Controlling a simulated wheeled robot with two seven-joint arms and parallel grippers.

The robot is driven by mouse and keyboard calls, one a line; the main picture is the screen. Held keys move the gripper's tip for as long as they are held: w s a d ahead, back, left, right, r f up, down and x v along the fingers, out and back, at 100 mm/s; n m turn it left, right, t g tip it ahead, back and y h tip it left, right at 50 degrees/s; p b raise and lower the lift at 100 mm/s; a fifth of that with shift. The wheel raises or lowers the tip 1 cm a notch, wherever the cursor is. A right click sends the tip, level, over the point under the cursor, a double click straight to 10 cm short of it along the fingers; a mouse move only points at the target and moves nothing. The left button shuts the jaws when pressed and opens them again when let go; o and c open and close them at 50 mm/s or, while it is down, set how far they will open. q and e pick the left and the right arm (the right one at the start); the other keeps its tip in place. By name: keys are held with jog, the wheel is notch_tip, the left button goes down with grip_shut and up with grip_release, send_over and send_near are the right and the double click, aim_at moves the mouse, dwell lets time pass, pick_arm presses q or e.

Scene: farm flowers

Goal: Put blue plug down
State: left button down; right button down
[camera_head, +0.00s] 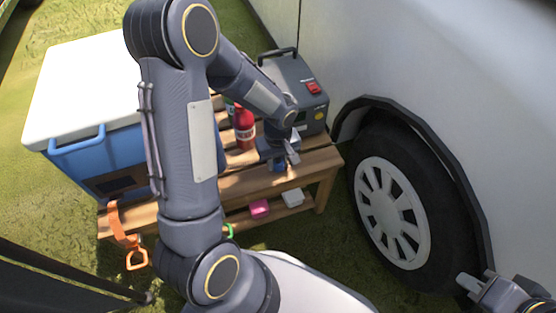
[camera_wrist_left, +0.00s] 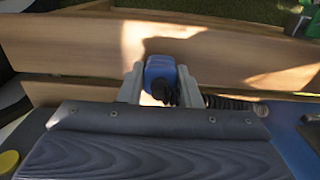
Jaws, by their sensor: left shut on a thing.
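The blue plug (camera_wrist_left: 160,70) shows in the left wrist view between the two fingers of my left gripper (camera_wrist_left: 160,88), with a dark part at its near end. My left gripper is shut on it. In the head view my left gripper (camera_head: 281,160) is over the right part of the wooden bench (camera_head: 240,182), and a bit of blue shows there. I cannot tell whether the plug touches the wood. My right gripper (camera_head: 474,284) is at the lower right, beside the wheel; its jaw opening is unclear.
A grey power box (camera_head: 300,85) and a red bottle (camera_head: 244,130) stand on the bench. A blue and white cooler (camera_head: 85,95) is at the left. An orange strap (camera_head: 118,225) hangs at the bench's left end. Pink (camera_head: 259,208) and white (camera_head: 292,197) items lie on the lower shelf. A vehicle wheel (camera_head: 390,210) is close at right.

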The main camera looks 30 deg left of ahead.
pick_arm(q)
jog(key=shift+f, duration=0.3)
jog(key=c, duration=1.1)
grip_release()
jog(key=shift+o, duration=0.2)
